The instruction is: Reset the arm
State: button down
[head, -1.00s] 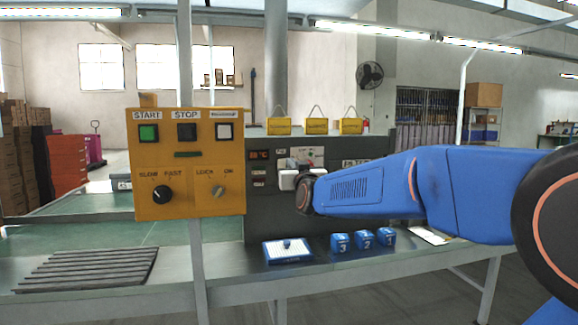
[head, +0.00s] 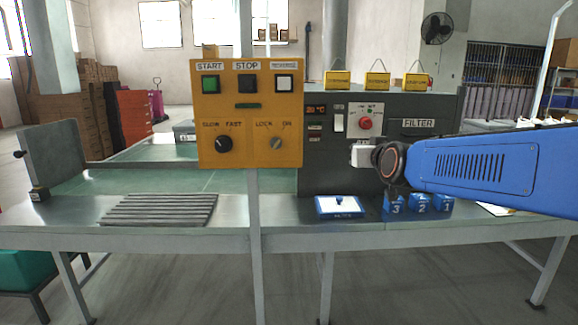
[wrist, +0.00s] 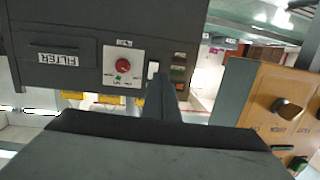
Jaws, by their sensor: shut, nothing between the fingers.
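My blue arm (head: 480,165) reaches in from the right in the head view. Its dark wrist joint hangs in front of the grey machine (head: 440,105), above the numbered blue blocks. In the wrist view my gripper (wrist: 163,82) shows as a dark finger shape, shut and empty, pointing toward the machine's panel with the red knob (wrist: 123,65). It appears apart from the panel, though the exact gap cannot be told. In the head view a white part (head: 363,155) shows at the wrist's left side.
A yellow control box (head: 246,113) with START and STOP buttons stands on a post left of the arm. Blue blocks (head: 422,204) numbered 3, 2, 1 and a white-topped blue tray (head: 339,207) sit on the bench. A ribbed grey mat (head: 158,210) lies at left.

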jog(key=s+d+f+g, duration=0.2)
jog(key=s+f+g, duration=0.2)
jog(key=s+f, duration=0.5)
jog(key=s+d+f+g, duration=0.2)
jog(key=s+f, duration=0.7)
jog(key=s, duration=0.8)
jog(key=s+d+f+g+h, duration=0.1)
jog(key=s+f+g, duration=0.4)
jog(key=s, duration=0.8)
notch_tip(320, 180, down, 4)
jog(key=shift+d+r+m+g, duration=0.1)
jog(key=shift+d+m+g, duration=0.2)
jog(key=shift+d+m, duration=0.15)
jog(key=shift+w, duration=0.1)
